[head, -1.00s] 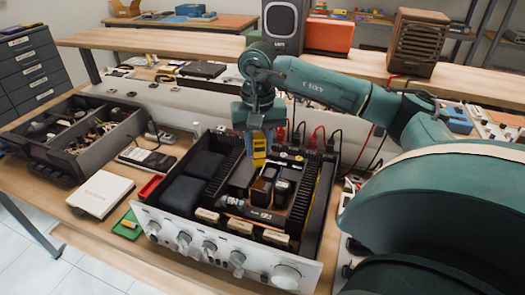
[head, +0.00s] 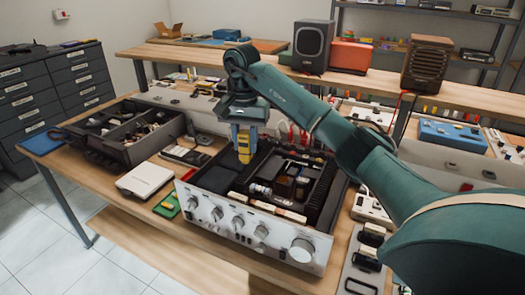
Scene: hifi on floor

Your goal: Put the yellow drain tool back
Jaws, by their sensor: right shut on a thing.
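My right gripper (head: 244,140) hangs pointing down in the middle of the head view, shut on the yellow drain tool (head: 244,152). The tool is a small yellow block with dark marks, held upright between the fingers. It shows in front of the left inside part of an opened hifi amplifier (head: 254,228) with a silver knobbed front. I cannot tell its exact height, but it looks clear of the parts inside. The fingers hide part of the tool. My left gripper is not in view.
A black divided drawer box (head: 106,152) with loose parts stands at the left of the bench. A meter (head: 185,155), a white box (head: 145,180) and a green board (head: 167,206) lie between it and the amplifier. Speakers (head: 312,46) stand on the bench behind.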

